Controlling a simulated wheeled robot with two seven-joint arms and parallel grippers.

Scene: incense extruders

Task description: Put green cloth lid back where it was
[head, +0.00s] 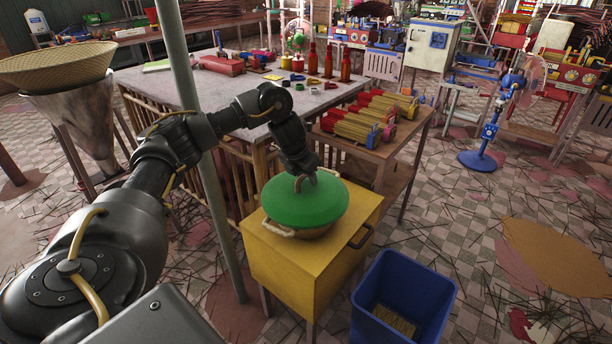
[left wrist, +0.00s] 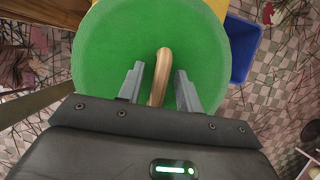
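The round green cloth lid (head: 290,209) sits on a tan pot (head: 312,233) with side handles, on top of a yellow cabinet (head: 285,272). In the left wrist view the lid (left wrist: 105,50) fills the middle, with its curved tan handle (left wrist: 160,72) standing up. My left gripper (head: 308,176) is right above the lid. In the left wrist view its fingers (left wrist: 159,86) are open, one on each side of the handle, with a gap on both sides. My right gripper is in neither view.
A blue bin (head: 405,290) stands on the floor right of the cabinet. A wooden side table (head: 400,145) with several extruders and a large table (head: 240,90) with bottles stand behind. A thin pole (head: 205,150) rises left of the cabinet. The tiled floor at right is mostly open.

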